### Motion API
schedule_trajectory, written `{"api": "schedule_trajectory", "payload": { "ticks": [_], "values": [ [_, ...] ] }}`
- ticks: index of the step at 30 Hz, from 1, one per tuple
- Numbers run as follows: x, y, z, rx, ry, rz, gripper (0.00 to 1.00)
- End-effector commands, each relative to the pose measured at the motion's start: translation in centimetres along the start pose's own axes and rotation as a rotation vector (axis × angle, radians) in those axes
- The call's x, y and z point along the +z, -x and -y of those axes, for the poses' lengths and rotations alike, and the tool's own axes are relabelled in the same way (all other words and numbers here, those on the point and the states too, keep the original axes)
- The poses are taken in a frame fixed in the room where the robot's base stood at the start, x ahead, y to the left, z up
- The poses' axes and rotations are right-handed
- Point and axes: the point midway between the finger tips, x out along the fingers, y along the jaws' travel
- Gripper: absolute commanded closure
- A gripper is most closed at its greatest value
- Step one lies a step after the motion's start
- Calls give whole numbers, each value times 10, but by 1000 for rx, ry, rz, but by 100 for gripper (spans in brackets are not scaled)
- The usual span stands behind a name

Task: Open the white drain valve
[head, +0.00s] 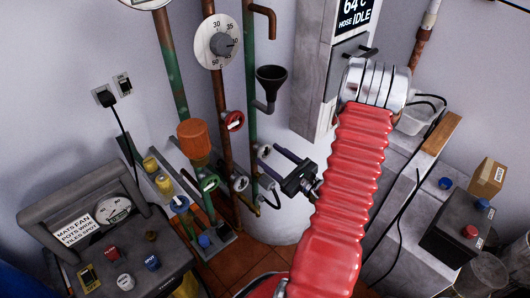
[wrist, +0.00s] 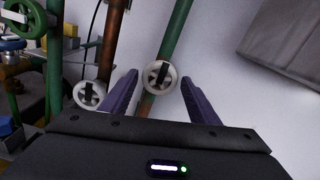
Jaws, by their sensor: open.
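A white valve wheel with a dark bar across its middle (wrist: 160,77) sits on a green pipe in the wrist view. It lies ahead of my gripper (wrist: 158,82), in the gap between the purple fingers, which stand apart and hold nothing. A second white wheel (wrist: 89,94) is on the brown pipe to the left, outside the fingers. In the head view my gripper (head: 268,158) points left at the white wheel (head: 265,151) on the green pipe; the other white wheel (head: 240,183) is lower left. No readable label shows which is the drain valve.
A red wheel (head: 234,120) is on the brown pipe above, and a green wheel (head: 209,183) is lower left. A black funnel (head: 271,78) hangs above my gripper. A grey wall unit (head: 324,75) stands to the right. A gauge box (head: 110,240) is at lower left.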

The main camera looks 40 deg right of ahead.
Motion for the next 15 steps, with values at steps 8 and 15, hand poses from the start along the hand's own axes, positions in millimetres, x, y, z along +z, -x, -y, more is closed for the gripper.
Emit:
{"api": "schedule_trajectory", "payload": {
  "ticks": [8,15],
  "values": [
    [0,-30,0,2,0,0,45],
    [0,-36,0,0,-1,-1,45]
  ]
}}
